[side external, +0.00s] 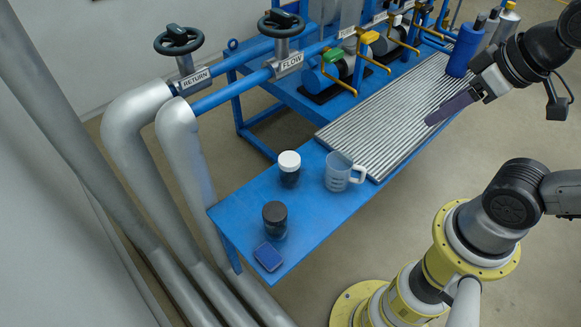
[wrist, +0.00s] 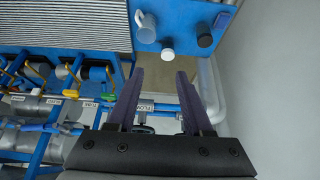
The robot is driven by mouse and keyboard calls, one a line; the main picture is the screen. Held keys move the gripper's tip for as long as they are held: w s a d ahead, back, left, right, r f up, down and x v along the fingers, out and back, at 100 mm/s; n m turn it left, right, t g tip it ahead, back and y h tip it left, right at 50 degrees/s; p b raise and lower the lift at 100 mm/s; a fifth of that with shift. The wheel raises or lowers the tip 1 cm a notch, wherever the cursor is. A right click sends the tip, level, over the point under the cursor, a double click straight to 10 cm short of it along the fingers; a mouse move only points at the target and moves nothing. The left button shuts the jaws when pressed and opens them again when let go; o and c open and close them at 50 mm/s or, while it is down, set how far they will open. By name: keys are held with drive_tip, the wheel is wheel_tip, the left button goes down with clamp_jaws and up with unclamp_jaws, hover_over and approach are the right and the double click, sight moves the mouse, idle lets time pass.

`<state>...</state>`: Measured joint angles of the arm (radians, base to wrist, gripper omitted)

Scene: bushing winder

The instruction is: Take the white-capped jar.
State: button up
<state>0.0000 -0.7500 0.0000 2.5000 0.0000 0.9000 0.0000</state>
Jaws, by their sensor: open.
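The white-capped jar (side external: 289,170) stands upright on the blue bench, left of a clear measuring jug in the side view. It has a dark body. In the wrist view the jar (wrist: 168,50) shows mostly as its white cap, just beyond the fingertips and between their lines. My gripper (side external: 429,121) is high at the right in the side view, above the ribbed tray and well away from the jar. In the wrist view my gripper (wrist: 160,74) has its two purple fingers spread wide, with nothing between them.
The measuring jug (side external: 338,173) stands close to the jar. A dark-capped jar (side external: 275,219) and a small blue box (side external: 268,257) are toward the bench's front. The ribbed tray (side external: 385,112) lies behind, with a blue bottle (side external: 464,50) at its far end. Valve pipes (side external: 222,92) run alongside.

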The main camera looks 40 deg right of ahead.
drive_tip(key=o, duration=0.7)
